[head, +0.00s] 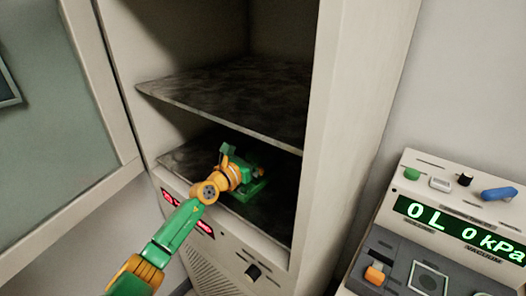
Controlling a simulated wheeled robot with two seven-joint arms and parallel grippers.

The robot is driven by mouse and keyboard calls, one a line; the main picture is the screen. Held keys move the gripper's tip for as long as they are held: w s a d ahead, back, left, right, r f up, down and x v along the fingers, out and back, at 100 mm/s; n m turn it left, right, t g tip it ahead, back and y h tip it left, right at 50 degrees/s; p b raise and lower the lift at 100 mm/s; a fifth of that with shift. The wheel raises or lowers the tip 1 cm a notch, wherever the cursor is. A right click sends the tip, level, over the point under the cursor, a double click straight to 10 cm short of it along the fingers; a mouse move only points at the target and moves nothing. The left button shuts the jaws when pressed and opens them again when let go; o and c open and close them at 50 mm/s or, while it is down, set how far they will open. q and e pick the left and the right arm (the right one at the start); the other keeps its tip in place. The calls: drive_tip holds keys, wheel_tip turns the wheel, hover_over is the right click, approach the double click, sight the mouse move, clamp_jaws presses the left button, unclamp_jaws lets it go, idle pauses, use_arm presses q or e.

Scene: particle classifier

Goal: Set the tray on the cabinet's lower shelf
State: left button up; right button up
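The cabinet (333,130) stands open, with a dark upper shelf (230,95) and a dark lower shelf (270,215) inside. A small green piece that looks like the tray (252,190) is at the lower shelf, with a small greyish part on it. Whether it rests on the shelf or is held just above it, I cannot tell. My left gripper (245,170) reaches in under the upper shelf and is at this green piece. Its fingers blend with the green piece, so their opening is hidden. My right gripper is out of view.
The cabinet's glazed door (50,130) is swung open at the left. Red displays and a knob (253,271) are on the panel below the lower shelf. A vacuum console (440,225) stands at the right. The lower shelf's front right is clear.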

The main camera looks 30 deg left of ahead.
use_arm(q)
drive_tip(key=shift+s, duration=0.1)
drive_tip(key=shift+s, duration=0.4)
drive_tip(key=s, duration=0.7)
drive_tip(key=s+a, duration=0.1)
drive_tip(key=s, duration=0.2)
drive_tip(key=shift+s+f, duration=0.15)
drive_tip(key=shift+s, duration=0.4)
